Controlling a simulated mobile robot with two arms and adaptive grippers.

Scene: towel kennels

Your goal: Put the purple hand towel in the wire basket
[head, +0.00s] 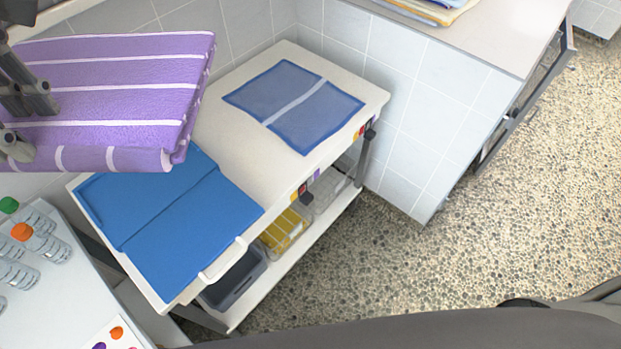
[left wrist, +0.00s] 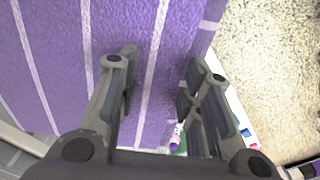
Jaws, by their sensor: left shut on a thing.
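The purple hand towel (head: 115,90) with white stripes hangs folded in the air at the upper left of the head view, above the back left of the cart. My left gripper (head: 28,122) is shut on it at the towel's left side. In the left wrist view the purple towel (left wrist: 60,60) fills much of the picture, beyond the fingers of my left gripper (left wrist: 163,75). A pale, see-through container (head: 328,187) on the cart's lower shelf may be the wire basket; it is partly hidden under the top. My right gripper is not in view.
The white cart (head: 222,125) bears a blue towel (head: 170,220) and a blue-grey towel (head: 295,105), with bare top between. Below are a yellow-filled bin (head: 286,232) and a grey bin (head: 235,277). Bottles (head: 40,245) stand on a table at left. A counter (head: 480,35) is at upper right.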

